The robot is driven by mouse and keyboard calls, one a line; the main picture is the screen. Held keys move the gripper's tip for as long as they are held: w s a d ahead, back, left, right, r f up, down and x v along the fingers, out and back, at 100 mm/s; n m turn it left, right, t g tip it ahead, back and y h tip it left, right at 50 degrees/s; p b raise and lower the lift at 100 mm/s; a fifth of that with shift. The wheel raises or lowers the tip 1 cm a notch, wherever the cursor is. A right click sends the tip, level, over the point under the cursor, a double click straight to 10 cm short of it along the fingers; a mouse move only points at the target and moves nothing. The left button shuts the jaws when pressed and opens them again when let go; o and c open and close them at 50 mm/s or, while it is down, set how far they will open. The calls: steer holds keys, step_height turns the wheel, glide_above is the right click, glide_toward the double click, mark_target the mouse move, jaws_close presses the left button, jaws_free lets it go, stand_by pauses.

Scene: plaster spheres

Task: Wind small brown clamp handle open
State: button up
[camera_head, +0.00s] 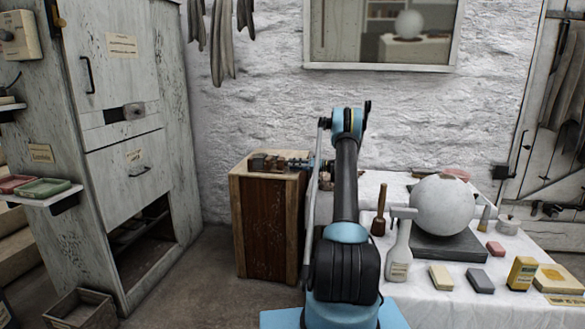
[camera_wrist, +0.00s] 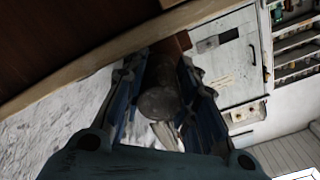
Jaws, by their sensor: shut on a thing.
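A small brown clamp (camera_head: 264,162) sits on top of the wooden cabinet. My arm reaches over to it, and my gripper (camera_head: 293,163) is at the clamp's right end. In the wrist view, the two blue fingers of my gripper (camera_wrist: 163,68) stand on either side of a dull, rounded handle (camera_wrist: 158,103). They are shut on this clamp handle. A reddish-brown part of the clamp (camera_wrist: 170,47) shows beyond the fingertips. In the head view the handle is hidden by my gripper, and its turn angle cannot be told.
The wooden cabinet (camera_head: 265,225) stands against the white wall. A white-covered table (camera_head: 440,312) to the right holds a plaster sphere (camera_head: 442,207), a white bottle (camera_head: 399,255), a mallet (camera_head: 381,212) and several small blocks. A tall grey cupboard (camera_head: 125,190) stands at left.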

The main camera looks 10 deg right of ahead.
steer(key=n, duration=0.4)
steer(key=shift+w+d+f+n, duration=0.2)
steer(key=shift+d+n, duration=0.1)
steer(key=shift+n, duration=0.1)
steer(key=shift+o, duration=0.2)
steer(key=o, duration=1)
steer(key=shift+o, duration=0.2)
steer(key=shift+a, duration=0.15)
steer(key=v, duration=1.2)
